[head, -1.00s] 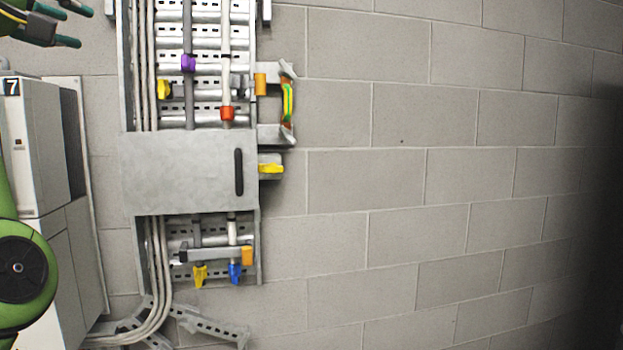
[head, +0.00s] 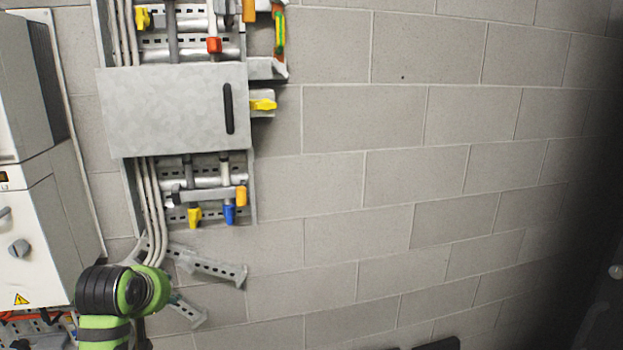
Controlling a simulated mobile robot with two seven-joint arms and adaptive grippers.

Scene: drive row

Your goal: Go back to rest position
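My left arm, green and black, is at the bottom left in the head view, in front of the lower wall. Its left gripper (head: 145,328) is mostly hidden behind and below the arm's round joint. Only a small dark part shows, so I cannot tell whether its fingers are open or shut. I see nothing held there. My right gripper is not in view.
A grey panel door (head: 172,110) with a black handle covers part of a wall rack with pipes. Yellow (head: 194,216) and blue (head: 229,213) valve handles sit below it. A grey cabinet (head: 38,235) stands at left. The block wall (head: 400,200) at right is bare.

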